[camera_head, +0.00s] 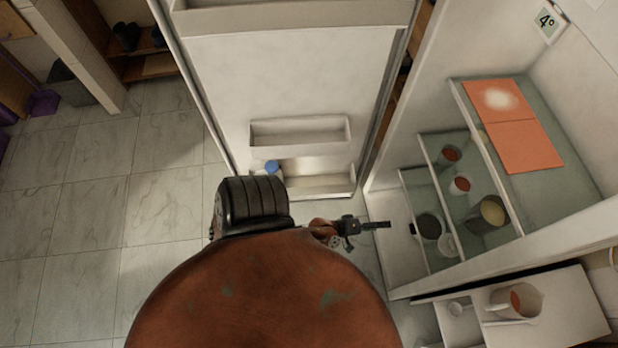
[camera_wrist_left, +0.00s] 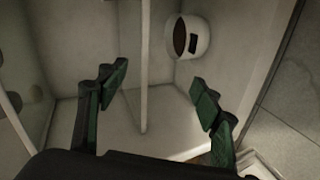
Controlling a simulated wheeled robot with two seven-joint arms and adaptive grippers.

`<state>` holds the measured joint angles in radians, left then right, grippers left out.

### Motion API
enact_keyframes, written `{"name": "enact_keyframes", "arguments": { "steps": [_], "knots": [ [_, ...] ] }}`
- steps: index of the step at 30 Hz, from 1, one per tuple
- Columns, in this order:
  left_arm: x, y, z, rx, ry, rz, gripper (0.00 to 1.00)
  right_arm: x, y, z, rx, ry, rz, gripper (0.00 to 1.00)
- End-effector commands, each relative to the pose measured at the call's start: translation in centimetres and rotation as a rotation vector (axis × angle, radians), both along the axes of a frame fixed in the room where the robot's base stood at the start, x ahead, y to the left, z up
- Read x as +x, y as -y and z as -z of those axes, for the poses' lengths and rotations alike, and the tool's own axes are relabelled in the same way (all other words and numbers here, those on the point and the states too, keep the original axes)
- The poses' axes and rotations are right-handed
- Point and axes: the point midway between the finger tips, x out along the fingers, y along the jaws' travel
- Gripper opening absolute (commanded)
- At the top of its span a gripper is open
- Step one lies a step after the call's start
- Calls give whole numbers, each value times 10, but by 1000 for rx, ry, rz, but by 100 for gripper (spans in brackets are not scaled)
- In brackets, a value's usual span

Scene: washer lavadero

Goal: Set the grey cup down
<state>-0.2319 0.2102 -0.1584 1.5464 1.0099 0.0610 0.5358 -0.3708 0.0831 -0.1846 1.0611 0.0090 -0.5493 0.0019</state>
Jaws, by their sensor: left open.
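My left gripper (camera_head: 376,225) is at the left edge of the open fridge's interior, left of the lower shelf. In the left wrist view its two fingers (camera_wrist_left: 160,86) are apart with nothing between them. A pale grey cup (camera_head: 447,245) stands on the lower glass shelf in the head view, apart from the gripper. I cannot tell for certain that it is the task's grey cup. Beside it is a round pot (camera_head: 429,227) with a dark inside and a black handle. A similar pale round vessel (camera_wrist_left: 192,38) shows beyond the fingers. My right gripper is not in view.
The fridge door (camera_head: 300,85) stands open, with door bins (camera_head: 300,132). Cups (camera_head: 460,185) and a larger pot (camera_head: 492,211) stand on the middle shelf (camera_head: 455,205). More vessels (camera_head: 515,300) stand at lower right. Floor at left is clear.

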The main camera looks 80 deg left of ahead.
Motion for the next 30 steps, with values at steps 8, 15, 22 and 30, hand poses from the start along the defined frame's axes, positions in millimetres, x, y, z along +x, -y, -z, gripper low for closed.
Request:
{"name": "enact_keyframes", "arguments": {
  "steps": [8, 15, 22, 30],
  "knots": [
    [-210, 23, 173, 543, -541, 601, 60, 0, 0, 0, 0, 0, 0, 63],
    [-374, 13, 227, 782, -864, 1083, 60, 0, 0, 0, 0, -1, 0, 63],
    [-424, 6, 233, 843, -954, 1250, 60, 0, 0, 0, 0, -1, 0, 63],
    [-424, 5, 231, 843, -954, 1249, 60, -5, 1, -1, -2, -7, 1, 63]
  ]
}}
